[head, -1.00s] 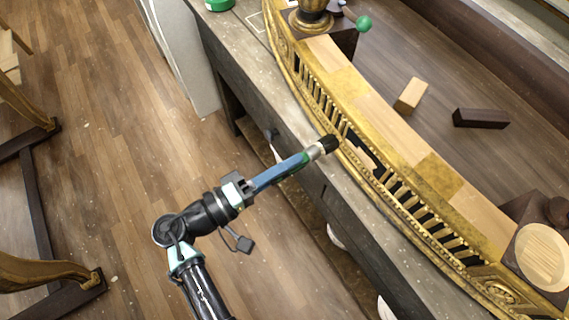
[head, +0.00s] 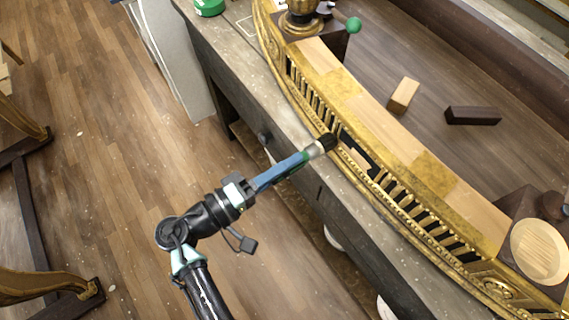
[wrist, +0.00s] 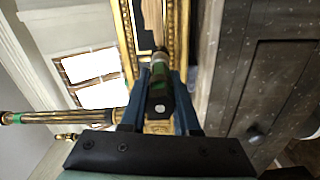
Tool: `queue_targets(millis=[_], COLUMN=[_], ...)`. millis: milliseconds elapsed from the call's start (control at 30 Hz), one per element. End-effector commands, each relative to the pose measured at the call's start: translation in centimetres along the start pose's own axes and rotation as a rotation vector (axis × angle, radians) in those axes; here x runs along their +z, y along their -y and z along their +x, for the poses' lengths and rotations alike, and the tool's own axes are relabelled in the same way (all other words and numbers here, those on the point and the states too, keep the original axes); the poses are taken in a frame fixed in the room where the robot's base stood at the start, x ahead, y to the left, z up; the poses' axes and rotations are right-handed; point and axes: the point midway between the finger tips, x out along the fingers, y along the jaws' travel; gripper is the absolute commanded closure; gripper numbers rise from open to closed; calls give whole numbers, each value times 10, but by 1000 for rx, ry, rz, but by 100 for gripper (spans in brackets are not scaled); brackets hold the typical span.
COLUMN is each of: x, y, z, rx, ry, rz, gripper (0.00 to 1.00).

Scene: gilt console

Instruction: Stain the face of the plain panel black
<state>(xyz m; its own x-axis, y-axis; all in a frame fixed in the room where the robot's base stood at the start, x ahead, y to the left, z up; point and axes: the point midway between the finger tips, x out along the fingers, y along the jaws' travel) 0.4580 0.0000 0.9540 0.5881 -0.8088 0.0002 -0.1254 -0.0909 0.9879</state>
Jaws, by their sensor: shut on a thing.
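My gripper (head: 298,162) has long blue fingers shut on a brush with a green handle (wrist: 160,92), a pale metal collar and dark bristles (head: 328,141). The bristles are at the console's pierced gilt front, by the left end of the plain panel (head: 359,158). I cannot tell whether they touch it. The panel shows pale wood with dark areas around it in the head view. In the wrist view a pale wood strip (wrist: 152,22) lies between gilt borders beyond the brush, which hides part of it.
The curved gilt console (head: 432,172) stands on a grey bench (head: 237,70). A pale block (head: 404,95) and a dark block (head: 473,116) lie behind it. A round pale-topped piece (head: 540,252) is at right, a green lid (head: 209,6) at upper left.

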Motion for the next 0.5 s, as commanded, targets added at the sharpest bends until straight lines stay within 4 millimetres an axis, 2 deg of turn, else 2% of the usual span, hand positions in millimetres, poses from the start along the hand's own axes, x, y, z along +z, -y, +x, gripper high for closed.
queue_targets(millis=[500], x=[2], y=[-2], z=[8], rx=[1], ry=[1], rz=[0], gripper=[100])
